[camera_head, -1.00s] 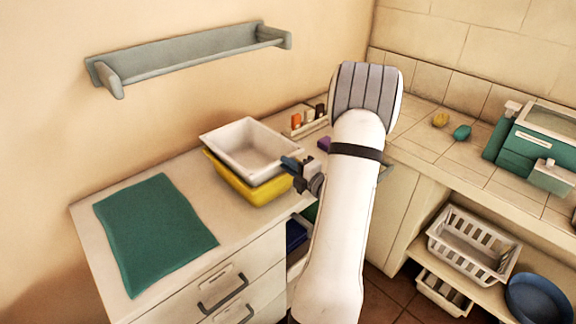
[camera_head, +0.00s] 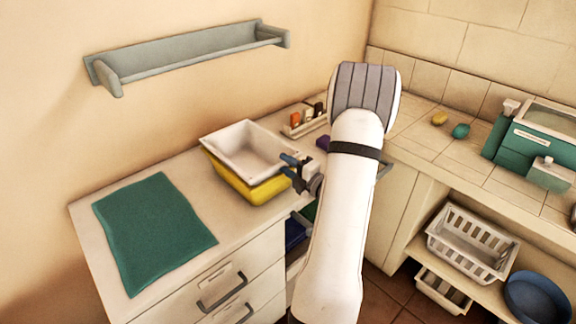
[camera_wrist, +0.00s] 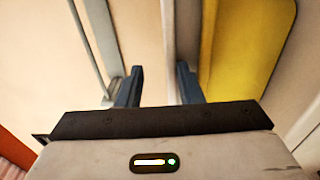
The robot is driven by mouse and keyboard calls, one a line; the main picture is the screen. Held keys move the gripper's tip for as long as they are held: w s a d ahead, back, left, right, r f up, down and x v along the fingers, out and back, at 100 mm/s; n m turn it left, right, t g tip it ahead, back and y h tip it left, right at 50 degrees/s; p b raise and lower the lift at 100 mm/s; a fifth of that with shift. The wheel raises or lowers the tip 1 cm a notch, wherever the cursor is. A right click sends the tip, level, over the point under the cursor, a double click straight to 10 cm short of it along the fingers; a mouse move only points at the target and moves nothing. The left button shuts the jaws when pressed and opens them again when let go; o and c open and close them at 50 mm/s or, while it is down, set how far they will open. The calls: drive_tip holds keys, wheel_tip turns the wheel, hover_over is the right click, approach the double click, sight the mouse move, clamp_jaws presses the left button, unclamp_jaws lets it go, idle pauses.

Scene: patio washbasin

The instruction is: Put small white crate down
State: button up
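The small white crate (camera_head: 246,148) is an open tub sitting in the top of the yellow crate (camera_head: 246,187) on the counter. My gripper (camera_head: 288,166) is at the crate's right side, near its rim. In the wrist view my gripper (camera_wrist: 160,88) has its two dark fingers clearly apart. A pale strip runs between them, probably the white crate's wall; I cannot tell whether a finger touches it. The yellow crate (camera_wrist: 243,45) shows at the right there. My arm hides the area right of the gripper.
A green cloth (camera_head: 152,230) lies on the counter (camera_head: 190,170) at the left. A small rack of bottles (camera_head: 305,120) stands behind the crates. A grey wall shelf (camera_head: 190,58) hangs above. A white basket (camera_head: 470,245) and blue basin (camera_head: 537,298) sit lower right.

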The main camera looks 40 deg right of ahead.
drive_tip(key=s+d+b, duration=0.1)
drive_tip(key=s+b, duration=0.1)
drive_tip(key=s, duration=1)
drive_tip(key=shift+d+r, duration=0.15)
drive_tip(key=shift+d, duration=0.05)
drive_tip(key=o, duration=1.5)
